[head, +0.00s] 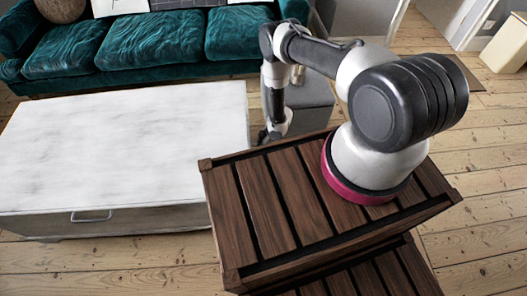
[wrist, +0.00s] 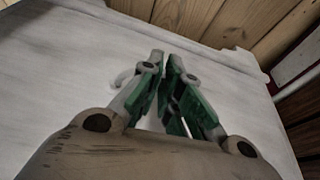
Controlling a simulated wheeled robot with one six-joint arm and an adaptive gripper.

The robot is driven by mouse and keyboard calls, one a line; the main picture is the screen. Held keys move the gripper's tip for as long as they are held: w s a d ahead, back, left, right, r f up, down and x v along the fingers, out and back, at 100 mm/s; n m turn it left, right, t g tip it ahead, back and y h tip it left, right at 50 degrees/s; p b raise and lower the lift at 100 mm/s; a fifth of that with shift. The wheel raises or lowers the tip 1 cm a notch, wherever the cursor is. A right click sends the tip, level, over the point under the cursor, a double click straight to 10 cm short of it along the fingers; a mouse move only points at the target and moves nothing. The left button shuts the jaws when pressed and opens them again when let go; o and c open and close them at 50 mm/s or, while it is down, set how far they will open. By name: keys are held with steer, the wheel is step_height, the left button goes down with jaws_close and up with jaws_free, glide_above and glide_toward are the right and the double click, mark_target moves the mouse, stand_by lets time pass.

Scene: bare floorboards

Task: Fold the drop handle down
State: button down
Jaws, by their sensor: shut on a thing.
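The white chest (head: 120,135) stands left of my arm in the head view. In the wrist view its pale face (wrist: 60,75) fills most of the picture. My gripper (wrist: 167,62) is at that face with its green-padded fingers close together. A pale curved piece, seemingly the drop handle (wrist: 122,79), shows beside the left finger, and the gripper is shut on it. The fingers hide most of the handle, so its tilt cannot be told. In the head view the gripper's end is hidden low beside the chest's right end.
A second handle (head: 91,217) is on the chest's front. My arm rises from a dark slatted wooden crate (head: 265,205) close to the chest. A green sofa (head: 150,45) and a grey block (head: 305,102) stand behind. Bare floorboards (head: 485,185) lie to the right.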

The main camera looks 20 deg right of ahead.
steer(key=s+d+r, duration=0.1)
steer(key=d+r, duration=0.2)
steer(key=d, duration=0.5)
steer(key=shift+d+r+h, duration=0.3)
steer(key=shift+r+h, duration=0.1)
steer(key=c, duration=1.9)
jaws_free()
steer(key=shift+v, duration=0.85)
steer(key=o, duration=0.3)
steer(key=shift+s+d, duration=0.1)
steer(key=shift+d, duration=0.5)
steer(key=shift+o, duration=0.2)
steer(key=w+a+r+n+h, duration=0.15)
steer(key=a+r+n, duration=0.35)
steer(key=a+n, duration=0.9)
step_height(320, 180, down, 6)
steer(key=d+n, duration=0.1)
steer(key=n, duration=0.2)
steer(key=shift+d+f+g, duration=0.2)
steer(key=shift+d+g, duration=0.1)
steer(key=shift+g, duration=0.1)
jaws_close()
steer(key=c, duration=0.6)
jaws_free()
